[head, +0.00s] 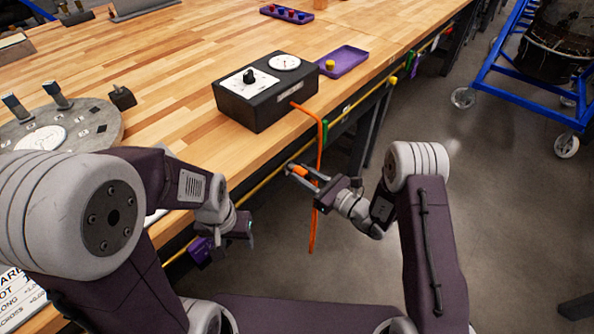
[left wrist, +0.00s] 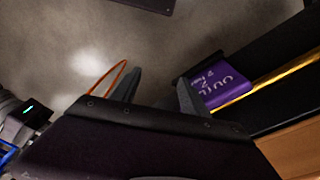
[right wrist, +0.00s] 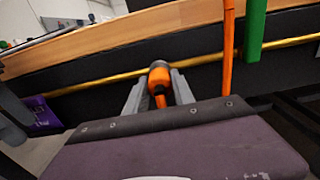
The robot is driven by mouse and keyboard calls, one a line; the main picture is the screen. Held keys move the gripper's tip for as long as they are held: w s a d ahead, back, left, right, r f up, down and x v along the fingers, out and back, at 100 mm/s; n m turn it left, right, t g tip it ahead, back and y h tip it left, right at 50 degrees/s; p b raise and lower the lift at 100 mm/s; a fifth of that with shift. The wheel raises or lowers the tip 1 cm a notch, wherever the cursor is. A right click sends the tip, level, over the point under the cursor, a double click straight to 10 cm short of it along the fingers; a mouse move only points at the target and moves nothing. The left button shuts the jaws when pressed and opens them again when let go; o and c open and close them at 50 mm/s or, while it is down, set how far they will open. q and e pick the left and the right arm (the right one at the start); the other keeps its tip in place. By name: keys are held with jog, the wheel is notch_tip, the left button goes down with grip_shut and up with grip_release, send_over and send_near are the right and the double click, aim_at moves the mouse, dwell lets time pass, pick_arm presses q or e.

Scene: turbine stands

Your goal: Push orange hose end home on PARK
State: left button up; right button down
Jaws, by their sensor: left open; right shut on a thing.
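The orange hose (head: 319,150) runs from the black gauge box (head: 262,112) over the bench's front edge and hangs in a loop. My right gripper (head: 297,171) is shut on the orange hose end (right wrist: 159,82), beside the bench front. In the right wrist view the hose end's dark round tip points towards the bench front, close to the yellow rail (right wrist: 100,81). I cannot tell whether it touches anything there. No PARK label is readable. My left gripper (left wrist: 157,92) is open and empty, low in front of the bench. The hose loop shows beyond it (left wrist: 104,85).
A purple tray (head: 343,61) with a yellow piece lies right of the box. A round grey stand (head: 85,128) is at left. A purple tag (left wrist: 222,88) and a green strip (right wrist: 255,28) hang at the bench front. A blue cart (head: 530,85) stands on open floor.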

aim_at(306, 176)
jog(key=shift+s+d, duration=0.2)
jog(key=shift+d, duration=0.15)
jog(key=shift+s+d, duration=0.1)
jog(key=shift+d, duration=0.05)
jog(key=shift+v, duration=1.4)
